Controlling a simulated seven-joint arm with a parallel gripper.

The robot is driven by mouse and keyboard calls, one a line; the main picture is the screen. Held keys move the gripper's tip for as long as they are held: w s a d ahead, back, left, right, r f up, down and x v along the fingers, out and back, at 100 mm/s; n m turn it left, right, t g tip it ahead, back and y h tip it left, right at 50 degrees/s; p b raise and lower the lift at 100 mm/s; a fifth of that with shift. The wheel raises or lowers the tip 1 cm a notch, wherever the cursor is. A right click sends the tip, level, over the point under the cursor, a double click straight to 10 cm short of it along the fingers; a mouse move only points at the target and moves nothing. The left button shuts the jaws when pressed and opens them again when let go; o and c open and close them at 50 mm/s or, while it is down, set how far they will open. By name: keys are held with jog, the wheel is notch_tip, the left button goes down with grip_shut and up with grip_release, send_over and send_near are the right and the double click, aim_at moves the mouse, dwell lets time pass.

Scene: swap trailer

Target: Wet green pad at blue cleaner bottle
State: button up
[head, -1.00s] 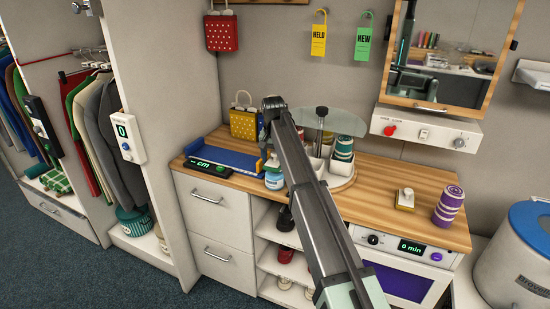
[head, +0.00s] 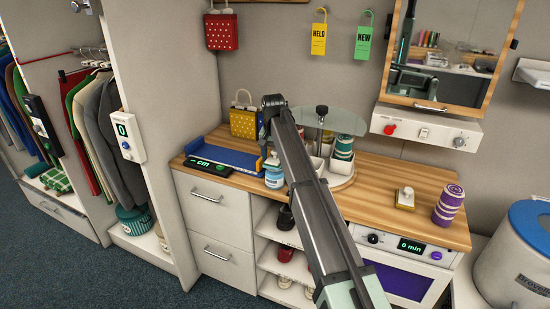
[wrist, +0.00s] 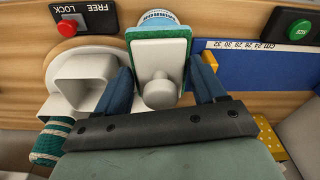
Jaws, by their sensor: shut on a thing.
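In the wrist view my gripper (wrist: 164,72) is shut on the white, knobbed holder (wrist: 150,62) of the green pad (wrist: 159,34). One blue finger is on each side of the holder. The green pad shows as a rim around the holder; its face is turned away and hidden. The blue cleaner bottle (wrist: 153,18) is right behind the pad, partly covered by it. I cannot tell whether pad and bottle touch. In the head view the bottle (head: 274,177) stands on the wooden counter beside my arm. My arm hides the gripper and pad there.
A round caddy (wrist: 82,70) with white cups stands close beside the bottle. The blue measuring board (head: 231,157) lies on its other side. A yellow pad with a white knob (head: 405,197) and a purple spool (head: 448,205) are farther right. The counter between caddy and yellow pad is clear.

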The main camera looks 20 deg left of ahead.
jog(key=shift+r, duration=3.15)
jog(key=shift+n, duration=0.3)
